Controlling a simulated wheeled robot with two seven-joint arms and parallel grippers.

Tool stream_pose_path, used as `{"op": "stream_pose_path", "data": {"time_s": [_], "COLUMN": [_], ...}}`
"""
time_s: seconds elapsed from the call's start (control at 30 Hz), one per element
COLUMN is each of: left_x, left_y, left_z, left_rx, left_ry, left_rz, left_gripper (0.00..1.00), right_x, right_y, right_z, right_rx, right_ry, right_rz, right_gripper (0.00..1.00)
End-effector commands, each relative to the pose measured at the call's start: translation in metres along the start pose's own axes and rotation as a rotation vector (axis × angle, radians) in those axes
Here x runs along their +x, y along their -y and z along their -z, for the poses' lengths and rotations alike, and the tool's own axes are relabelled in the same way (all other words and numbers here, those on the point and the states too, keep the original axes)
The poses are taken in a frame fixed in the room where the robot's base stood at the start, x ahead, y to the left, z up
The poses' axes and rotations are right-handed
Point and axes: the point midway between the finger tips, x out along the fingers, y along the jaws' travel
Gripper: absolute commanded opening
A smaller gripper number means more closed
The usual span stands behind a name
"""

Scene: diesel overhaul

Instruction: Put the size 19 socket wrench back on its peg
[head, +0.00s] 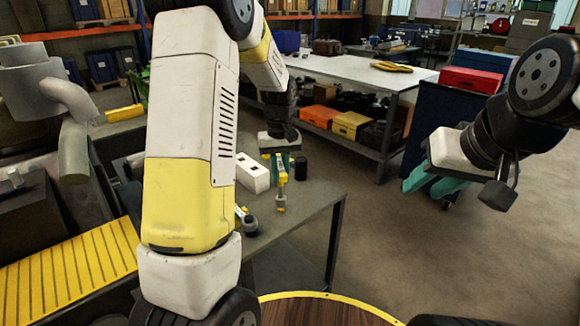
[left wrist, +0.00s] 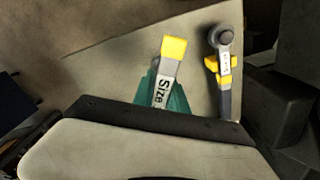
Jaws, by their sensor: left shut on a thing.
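My left gripper (head: 280,160) is shut on a grey and yellow wrench (head: 281,190) above the grey table. In the left wrist view this held wrench (left wrist: 166,72) has a yellow end and a label reading "Size"; the number is hidden. A second wrench (left wrist: 224,70), with a round dark head and yellow parts, lies to its right in that view. It is probably the tool (head: 246,219) partly behind my left arm in the head view. My right gripper (head: 426,187) is open and empty, out over the floor at the right. I cannot make out the peg.
The grey table (head: 310,205) carries a white block (head: 253,173) with dark holes and a black cylinder (head: 301,167) close to the left gripper. A yellow slatted panel (head: 65,275) and engine parts are at left.

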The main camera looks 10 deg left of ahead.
Motion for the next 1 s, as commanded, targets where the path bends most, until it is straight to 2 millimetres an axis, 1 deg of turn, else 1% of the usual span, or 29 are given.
{"op": "stream_pose_path", "data": {"time_s": [0.17, 0.73, 0.77, 0.8, 0.87, 0.9, 1.0], "left_x": [0.003, 0.024, 0.023, 0.023, 0.023, 0.023, 0.023], "left_y": [0.000, 0.000, 0.000, 0.000, 0.000, 0.000, 0.000], "left_z": [0.000, 0.000, 0.000, 0.000, 0.000, 0.000, 0.000], "left_rx": [0.000, 0.000, 0.000, 0.000, 0.000, 0.000, 0.000], "left_ry": [0.000, 0.000, -0.001, -0.001, -0.001, -0.001, 0.000], "left_rz": [0.000, 0.000, 0.000, -0.001, 0.000, 0.000, 0.000], "left_gripper": [0.00, 0.00, 0.22, 0.30, 0.41, 0.43, 0.43], "right_x": [0.000, 0.000, 0.000, 0.000, 0.000, 0.000, 0.000], "right_y": [0.000, 0.000, 0.000, 0.000, 0.000, 0.000, 0.000], "right_z": [0.000, 0.000, 0.000, 0.000, 0.000, 0.000, 0.000], "right_rx": [0.000, 0.000, 0.000, 0.000, 0.000, 0.000, 0.000], "right_ry": [0.000, 0.000, 0.000, 0.000, 0.000, 0.000, 0.000], "right_rz": [0.000, 0.000, 0.000, 0.000, 0.000, 0.000, 0.000], "right_gripper": [0.36, 0.36, 0.36, 0.36, 0.36, 0.36, 0.36]}}
